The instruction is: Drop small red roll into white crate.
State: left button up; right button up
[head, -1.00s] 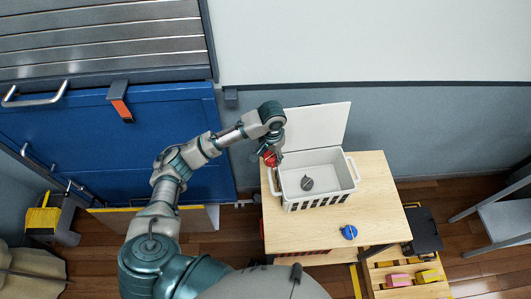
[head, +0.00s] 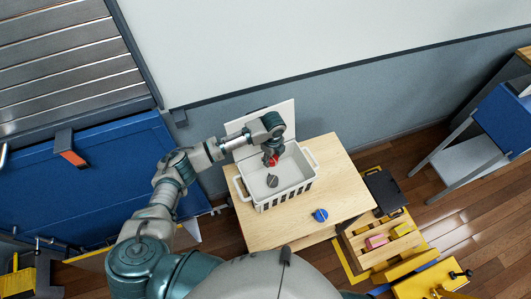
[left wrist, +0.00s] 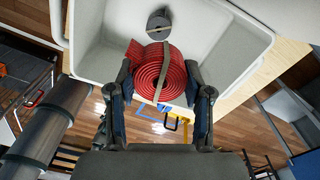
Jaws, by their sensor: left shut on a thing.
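The small red roll (head: 272,159), a coiled strap with a pale band around it, is in my left gripper (head: 270,162). It fills the left wrist view's middle (left wrist: 158,72), between the two dark fingers. The white crate (head: 293,194) stands on a wooden table with its lid up at the back. In the head view my left gripper and the roll appear over the crate's back part; the exact height is unclear. A dark grey roll (head: 272,181) lies inside the crate, and also shows in the left wrist view (left wrist: 158,25). My right gripper is not in view.
A blue roll (head: 320,215) lies on the wooden table (head: 340,180) in front of the crate. The raised lid (head: 245,118) stands behind the crate, near my left arm.

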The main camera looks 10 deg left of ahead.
pick_arm(q)
jog(key=shift+d+m, duration=0.5)
jog(key=shift+m, duration=0.5)
jog(key=shift+w+d+f+m, duration=0.1)
jog(key=shift+f+m, duration=0.15)
jog(key=shift+m, duration=0.05)
jog(key=shift+f, duration=0.25)
notch_tip(320, 180, down, 5)
jog(key=b, duration=0.4)
jog(key=shift+f, duration=0.2)
